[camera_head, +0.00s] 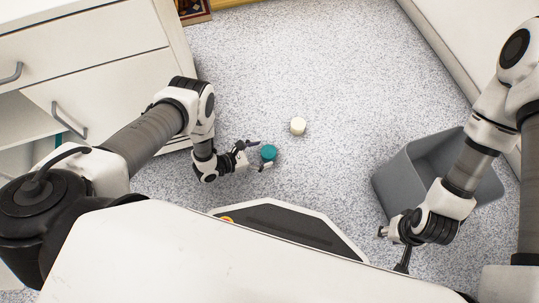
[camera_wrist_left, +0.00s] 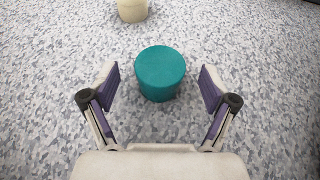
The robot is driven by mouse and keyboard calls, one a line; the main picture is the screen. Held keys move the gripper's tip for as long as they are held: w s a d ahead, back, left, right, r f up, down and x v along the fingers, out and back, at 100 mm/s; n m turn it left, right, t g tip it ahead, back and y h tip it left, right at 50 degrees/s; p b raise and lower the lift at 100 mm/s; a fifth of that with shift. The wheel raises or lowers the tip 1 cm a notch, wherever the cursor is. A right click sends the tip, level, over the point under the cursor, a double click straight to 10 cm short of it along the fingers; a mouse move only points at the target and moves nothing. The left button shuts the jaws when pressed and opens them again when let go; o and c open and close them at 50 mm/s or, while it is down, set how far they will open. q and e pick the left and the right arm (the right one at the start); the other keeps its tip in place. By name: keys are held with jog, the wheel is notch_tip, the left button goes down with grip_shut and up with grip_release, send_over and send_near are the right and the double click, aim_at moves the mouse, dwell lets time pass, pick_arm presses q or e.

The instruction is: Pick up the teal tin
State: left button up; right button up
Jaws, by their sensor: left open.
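The teal tin (camera_head: 268,153) is a short round can standing upright on the speckled floor. In the left wrist view the tin (camera_wrist_left: 160,73) sits ahead of and between the two open fingers, with a gap on each side. My left gripper (camera_head: 262,156) is open, with its fingertips close to the tin; it also shows in the left wrist view (camera_wrist_left: 160,88). My right gripper (camera_head: 390,248) hangs low at the right in front of a grey bin, and its fingers are partly seen; I cannot tell whether it is open.
A cream round tin (camera_head: 298,126) stands on the floor beyond the teal one, and also shows in the left wrist view (camera_wrist_left: 132,10). A grey bin (camera_head: 403,178) is at the right. A white drawer cabinet (camera_head: 90,50) is at the left. The floor between is clear.

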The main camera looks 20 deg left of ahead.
pick_arm(q)
jog(key=x, duration=0.3)
jog(key=shift+s+b, duration=0.1)
jog(key=shift+b, duration=0.2)
jog(key=c, duration=1.4)
